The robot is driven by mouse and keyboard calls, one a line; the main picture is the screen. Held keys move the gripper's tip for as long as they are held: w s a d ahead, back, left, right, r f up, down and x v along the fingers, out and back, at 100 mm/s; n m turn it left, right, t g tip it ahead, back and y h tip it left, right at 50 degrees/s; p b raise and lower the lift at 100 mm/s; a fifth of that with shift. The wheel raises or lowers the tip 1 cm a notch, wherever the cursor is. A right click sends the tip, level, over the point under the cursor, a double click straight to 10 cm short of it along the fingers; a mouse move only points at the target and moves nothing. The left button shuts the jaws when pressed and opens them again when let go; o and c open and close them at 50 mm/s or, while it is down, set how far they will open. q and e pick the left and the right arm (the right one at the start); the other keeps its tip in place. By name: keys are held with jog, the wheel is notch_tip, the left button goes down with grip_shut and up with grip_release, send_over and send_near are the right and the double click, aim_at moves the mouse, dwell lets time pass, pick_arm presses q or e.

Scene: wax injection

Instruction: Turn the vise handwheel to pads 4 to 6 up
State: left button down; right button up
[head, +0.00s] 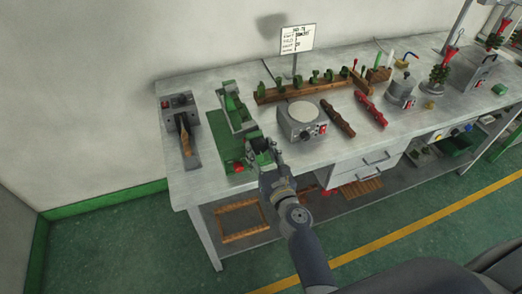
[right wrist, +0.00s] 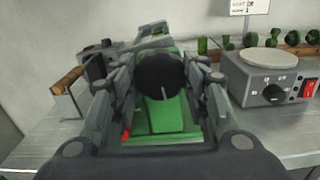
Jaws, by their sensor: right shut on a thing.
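The green vise (head: 234,112) stands on the workbench near its left end, and its green base (right wrist: 165,118) shows in the right wrist view. The dark round handwheel (right wrist: 160,72) sits between the two fingers of my right gripper (right wrist: 162,88), with a pale mark on its face. My right gripper (head: 261,152) is shut on the handwheel at the vise's near end. In the head view the gripper hides most of the wheel. No pad numbers can be read. My left gripper is not in view.
A grey device (head: 181,118) with a wooden handle is left of the vise. A grey unit with a round plate (head: 302,118) is close on the right. A wooden rack with green pieces (head: 310,88) and a sign (head: 297,38) stand behind. The bench's front left corner is clear.

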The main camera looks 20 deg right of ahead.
jog(key=shift+f, duration=0.1)
dwell(0.4)
jog(key=o, duration=1)
jog(key=shift+o, duration=0.2)
